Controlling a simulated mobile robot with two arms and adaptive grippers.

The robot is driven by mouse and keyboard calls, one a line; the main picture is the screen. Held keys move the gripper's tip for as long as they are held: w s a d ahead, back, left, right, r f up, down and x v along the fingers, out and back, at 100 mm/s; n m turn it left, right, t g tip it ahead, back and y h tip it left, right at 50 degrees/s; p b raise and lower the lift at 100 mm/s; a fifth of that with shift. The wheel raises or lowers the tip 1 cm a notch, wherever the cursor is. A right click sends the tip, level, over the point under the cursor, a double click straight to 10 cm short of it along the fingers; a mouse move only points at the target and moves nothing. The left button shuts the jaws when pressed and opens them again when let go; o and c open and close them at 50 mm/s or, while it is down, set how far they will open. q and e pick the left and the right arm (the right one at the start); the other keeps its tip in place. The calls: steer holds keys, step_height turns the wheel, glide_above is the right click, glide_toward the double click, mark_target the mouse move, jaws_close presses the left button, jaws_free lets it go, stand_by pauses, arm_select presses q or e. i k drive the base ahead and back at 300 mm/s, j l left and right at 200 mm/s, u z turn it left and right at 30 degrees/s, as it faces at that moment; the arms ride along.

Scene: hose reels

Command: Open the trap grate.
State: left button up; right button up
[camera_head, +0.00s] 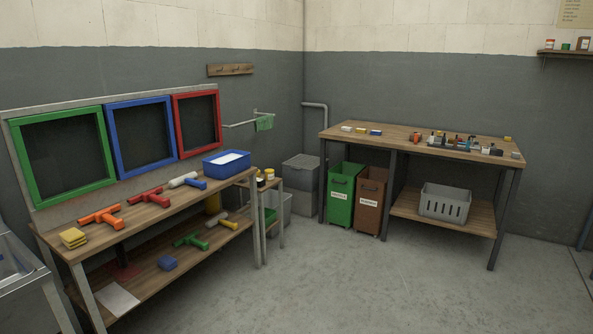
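I cannot make out a trap grate in the head view. A dark line (579,272) crosses the floor at the far right edge; I cannot tell whether it is a seam or the edge of a floor cover. Neither of my grippers is in view.
A workbench (135,232) with coloured squeegee-like tools and three framed panels stands at left. A metal basin (18,270) is cut off at the left edge. Green (341,194) and brown (370,200) bins stand by the back table (440,143). The middle floor is clear.

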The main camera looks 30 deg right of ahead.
mark_target(306, 162)
steer(key=i+l+z, duration=0.25)
steer(key=i+l, duration=0.15)
steer(key=i+l+z, duration=0.55)
steer(key=i, duration=0.3)
steer(key=i+l+z, duration=0.15)
steer(key=i+z, duration=0.15)
steer(key=i, duration=0.15)
steer(key=i+z, duration=0.25)
steer(key=i, duration=2.5)
